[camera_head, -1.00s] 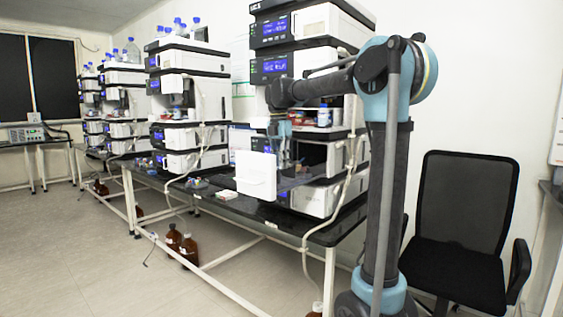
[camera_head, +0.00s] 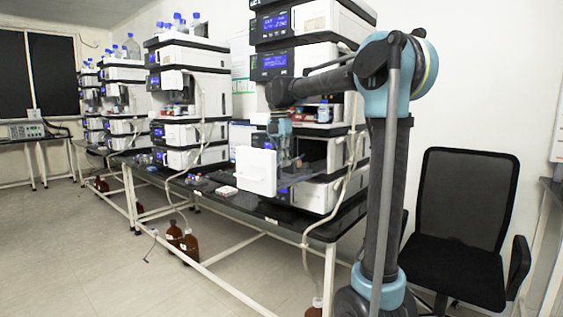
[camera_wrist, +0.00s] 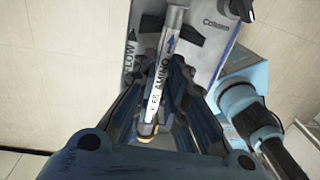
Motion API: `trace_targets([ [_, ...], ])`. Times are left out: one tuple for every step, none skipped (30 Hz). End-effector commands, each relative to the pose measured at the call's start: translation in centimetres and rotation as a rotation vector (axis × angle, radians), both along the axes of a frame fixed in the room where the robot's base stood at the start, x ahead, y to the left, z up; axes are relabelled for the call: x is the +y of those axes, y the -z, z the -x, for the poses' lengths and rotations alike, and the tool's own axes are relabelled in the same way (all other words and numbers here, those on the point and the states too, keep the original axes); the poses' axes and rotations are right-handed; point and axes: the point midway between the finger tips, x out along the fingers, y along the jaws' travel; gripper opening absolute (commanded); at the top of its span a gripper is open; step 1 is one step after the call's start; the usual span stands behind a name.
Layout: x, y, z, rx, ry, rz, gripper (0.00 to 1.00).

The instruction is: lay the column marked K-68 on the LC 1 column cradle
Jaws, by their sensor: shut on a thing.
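The column (camera_wrist: 173,22) is a slim silver rod with a white label showing "AMINO" and a blue arrow; the smaller mark beside it is too blurred to read surely. My gripper (camera_wrist: 160,92) is shut on the column, with dark fingers on both sides. In the wrist view the column lies along a grey panel (camera_wrist: 207,62) with "FLOW" and "Column" lettering and dark clips beside the rod. I cannot tell whether the column touches the clips. In the head view my gripper (camera_head: 283,150) is at the open compartment of the nearest stack; the column is too small to make out there.
The nearest instrument stack (camera_head: 272,62) has a white door (camera_head: 256,172) open in front of my gripper. A small white-and-red box (camera_head: 226,191) lies on the dark bench (camera_head: 245,205). A black chair (camera_head: 465,205) stands at the right. Floor at the left front is clear.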

Motion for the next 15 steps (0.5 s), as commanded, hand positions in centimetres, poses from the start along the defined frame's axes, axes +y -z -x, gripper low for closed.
trace_targets([
  [-0.01, 0.06, 0.0, 0.0, 0.0, 0.0, 0.0],
  [0.0, 0.1, -0.01, 0.0, 0.0, 0.0, 0.0],
  [-0.01, 0.15, -0.01, 0.0, 0.0, 0.0, 0.0],
  [-0.01, 0.19, 0.0, 0.0, 0.0, 0.0, 0.0],
  [-0.02, 0.23, -0.01, 0.0, 0.0, 0.0, 0.0],
  [-0.01, 0.28, -0.01, 0.0, 0.0, 0.0, 0.0],
  [-0.01, 0.31, -0.01, 0.0, 0.0, 0.0, 0.0],
  [-0.01, 0.35, -0.01, 0.0, 0.0, 0.0, 0.0],
  [-0.02, 0.4, 0.0, 0.0, 0.0, 0.0, 0.0],
  [-0.02, 0.44, 0.0, 0.0, 0.0, 0.0, 0.0],
  [-0.02, 0.44, 0.0, 0.0, 0.0, 0.0, 0.17],
  [-0.02, 0.42, -0.01, 0.0, 0.0, 0.0, 0.26],
  [-0.02, 0.42, -0.01, 0.0, 0.0, 0.0, 0.33],
  [-0.02, 0.42, -0.01, 0.0, 0.0, 0.0, 0.36],
  [-0.02, 0.42, -0.01, 0.0, 0.0, 0.0, 0.36],
])
